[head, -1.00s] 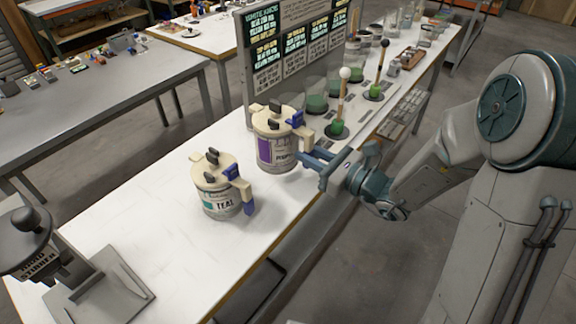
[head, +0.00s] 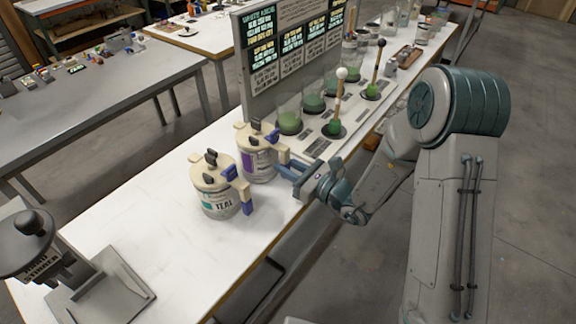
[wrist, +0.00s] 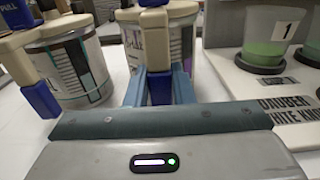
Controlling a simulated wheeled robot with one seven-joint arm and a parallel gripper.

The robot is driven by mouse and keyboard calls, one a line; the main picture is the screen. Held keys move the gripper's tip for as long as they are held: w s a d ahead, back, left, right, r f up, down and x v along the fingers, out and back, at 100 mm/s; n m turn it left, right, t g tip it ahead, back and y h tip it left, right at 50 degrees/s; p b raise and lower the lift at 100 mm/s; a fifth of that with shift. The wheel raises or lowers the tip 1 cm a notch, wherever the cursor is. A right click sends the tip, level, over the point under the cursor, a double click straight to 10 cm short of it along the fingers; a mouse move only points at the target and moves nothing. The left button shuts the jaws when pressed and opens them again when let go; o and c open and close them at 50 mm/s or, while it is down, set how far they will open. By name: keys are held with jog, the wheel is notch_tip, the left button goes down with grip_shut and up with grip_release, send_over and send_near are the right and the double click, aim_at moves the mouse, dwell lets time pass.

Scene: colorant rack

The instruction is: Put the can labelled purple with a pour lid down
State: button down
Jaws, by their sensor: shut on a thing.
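The purple can (head: 258,160) has a cream pour lid, a purple label patch and a blue-and-cream handle. It is upright on or just above the white table, behind and to the right of the teal can; the contact at its base is not clear. My gripper (head: 290,172) is shut on the purple can's handle. In the wrist view the fingers (wrist: 160,88) close around the blue handle part, with the purple can (wrist: 135,45) beyond. The teal can (head: 217,190) stands upright on the table, and it also shows at the left of the wrist view (wrist: 68,68).
A sign board (head: 290,50) stands behind the purple can. A white rack with green cups (head: 290,115) and stirring sticks lies to the right. A hand stirrer (head: 40,240) stands at the front left. The white table (head: 130,200) is clear left of the teal can.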

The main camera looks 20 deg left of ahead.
dwell(0.3)
jog(key=shift+f, duration=0.2)
jog(key=c, duration=1.2)
grip_release()
jog(key=shift+c, duration=0.2)
jog(key=shift+r, duration=0.15)
jog(key=shift+d, duration=0.2)
jog(key=b+v, duration=0.2)
jog(key=v, duration=0.9)
jog(key=shift+s+d, duration=0.25)
jog(key=shift+d, duration=0.05)
